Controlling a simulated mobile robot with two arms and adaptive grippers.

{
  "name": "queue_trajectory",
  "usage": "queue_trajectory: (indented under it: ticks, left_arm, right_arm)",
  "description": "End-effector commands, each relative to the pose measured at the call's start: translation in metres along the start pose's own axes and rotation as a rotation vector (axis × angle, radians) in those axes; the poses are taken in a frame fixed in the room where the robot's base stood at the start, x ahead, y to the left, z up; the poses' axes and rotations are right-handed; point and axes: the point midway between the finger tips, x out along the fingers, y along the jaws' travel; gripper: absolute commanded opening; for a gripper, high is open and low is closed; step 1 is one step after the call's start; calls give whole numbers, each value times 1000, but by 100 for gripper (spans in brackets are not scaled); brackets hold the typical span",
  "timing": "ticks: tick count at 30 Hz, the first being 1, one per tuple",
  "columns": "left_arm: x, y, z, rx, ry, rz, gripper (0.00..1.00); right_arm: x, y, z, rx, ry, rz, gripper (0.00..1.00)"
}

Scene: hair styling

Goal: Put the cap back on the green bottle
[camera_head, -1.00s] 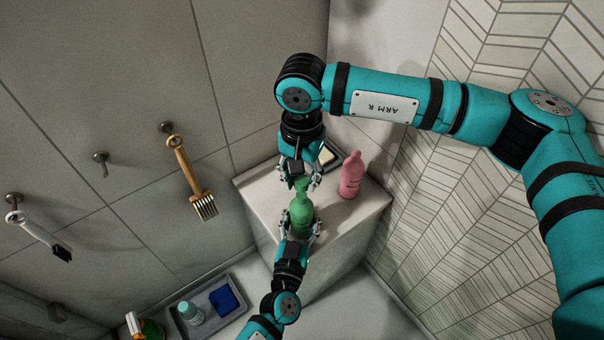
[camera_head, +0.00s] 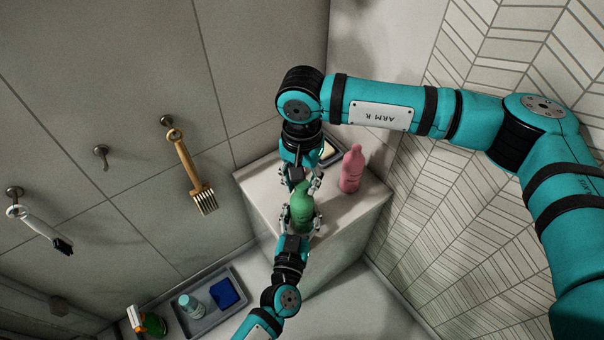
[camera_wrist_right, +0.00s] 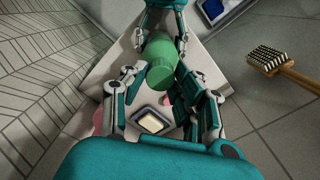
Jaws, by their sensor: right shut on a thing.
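The green bottle (camera_head: 301,210) stands upright over the white ledge (camera_head: 350,215), and its body also shows in the right wrist view (camera_wrist_right: 159,48). My left gripper (camera_head: 300,226) is shut around the bottle's body, with a finger on each side. My right gripper (camera_head: 301,184) is above the bottle's top, its fingers closed in on the green cap (camera_head: 301,188). The cap is at the bottle's mouth, in line with it. Cap and bottle have the same green, so I cannot tell whether the cap is fully seated.
A pink bottle (camera_head: 351,170) stands right of the grippers on the ledge. A soap dish (camera_head: 328,152) lies behind my right gripper. A wooden brush (camera_head: 192,172) hangs on the left wall. A grey tray (camera_head: 206,322) with a small bottle and blue item sits lower left.

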Motion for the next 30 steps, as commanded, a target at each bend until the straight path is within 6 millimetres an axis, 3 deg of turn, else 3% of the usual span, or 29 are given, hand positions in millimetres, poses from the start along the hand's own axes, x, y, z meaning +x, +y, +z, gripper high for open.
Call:
queue_trajectory:
  ticks: [30]
  left_arm:
    - [0,0,0,0,0,0,0]
  right_arm:
    - [10,0,0,1,1,-1,19]
